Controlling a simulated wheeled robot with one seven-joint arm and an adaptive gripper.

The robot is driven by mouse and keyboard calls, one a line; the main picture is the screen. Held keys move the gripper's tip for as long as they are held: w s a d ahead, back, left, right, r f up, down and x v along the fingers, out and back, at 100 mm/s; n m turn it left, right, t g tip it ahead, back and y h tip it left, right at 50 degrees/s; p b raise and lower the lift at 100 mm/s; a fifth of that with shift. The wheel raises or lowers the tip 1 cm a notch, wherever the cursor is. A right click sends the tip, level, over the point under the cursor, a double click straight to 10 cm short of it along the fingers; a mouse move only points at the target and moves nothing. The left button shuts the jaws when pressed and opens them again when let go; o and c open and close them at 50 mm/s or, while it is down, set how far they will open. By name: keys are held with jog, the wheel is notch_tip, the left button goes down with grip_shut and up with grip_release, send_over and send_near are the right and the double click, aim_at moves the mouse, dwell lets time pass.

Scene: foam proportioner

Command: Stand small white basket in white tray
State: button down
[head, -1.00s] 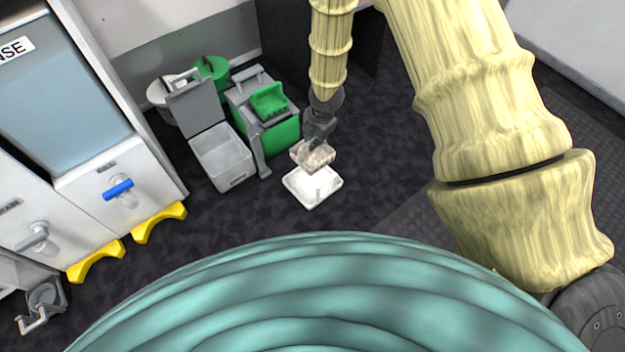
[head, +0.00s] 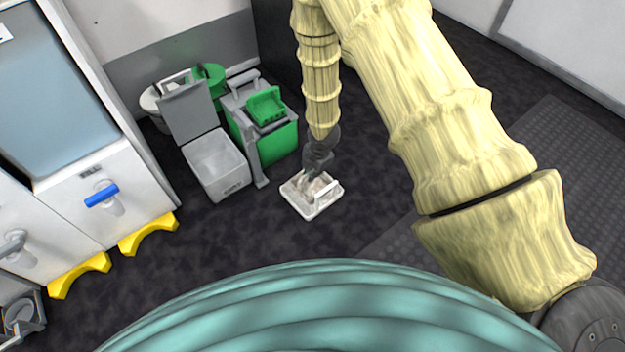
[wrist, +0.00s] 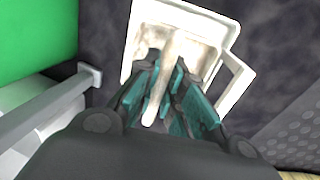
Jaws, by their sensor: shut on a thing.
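The white tray (head: 311,212) lies on the dark floor in the middle of the head view. It also shows at the top of the wrist view (wrist: 226,24). My gripper (head: 313,178) points down over the tray. It is shut on the small white basket (head: 318,186), gripping a pale upright part of it (wrist: 172,65) between its teal-lined fingers. The basket is at or inside the tray's rim and looks mottled white. My fingers hide part of it, and I cannot tell whether its base touches the tray floor.
A grey open-lidded bin (head: 217,165) and a green bin with grey frame (head: 272,140) stand just left of the tray. A grey bar runs close to my gripper's left in the wrist view (wrist: 45,108). Yellow feet (head: 148,233) edge the cabinet. Floor to the right is clear.

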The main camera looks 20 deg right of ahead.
aim_at(311, 184)
jog(key=shift+f+b, duration=0.75)
jog(key=shift+f, duration=1.1)
jog(key=shift+f, duration=0.15)
jog(key=c, duration=1.5)
grip_release()
jog(key=r+p, duration=0.2)
jog(key=r, duration=0.2)
jog(key=s+r+p, duration=0.1)
jog(key=r+p, duration=0.1)
jog(key=r, duration=0.2)
jog(key=s+d+r+p, duration=0.1)
jog(key=r+p, duration=0.1)
jog(key=r, duration=0.2)
jog(key=shift+s, duration=0.1)
jog(key=s+f+m, duration=0.2)
jog(key=s+m, duration=0.5)
jog(key=s, duration=0.4)
jog(key=s+d+f+m+g, duration=0.1)
jog(key=s+f+m, duration=0.1)
jog(key=s+m, duration=0.6)
jog(key=s+f+m+g, duration=0.1)
jog(key=s+f+m, duration=0.2)
jog(key=s+m, duration=0.5)
jog(key=shift+s+d+h, duration=0.15)
jog(key=shift+s+h, duration=0.05)
jog(key=shift+s, duration=1.7)
jog(key=shift+s+d+h, duration=0.15)
jog(key=shift+s+h, duration=0.05)
jog(key=shift+s, duration=1.65)
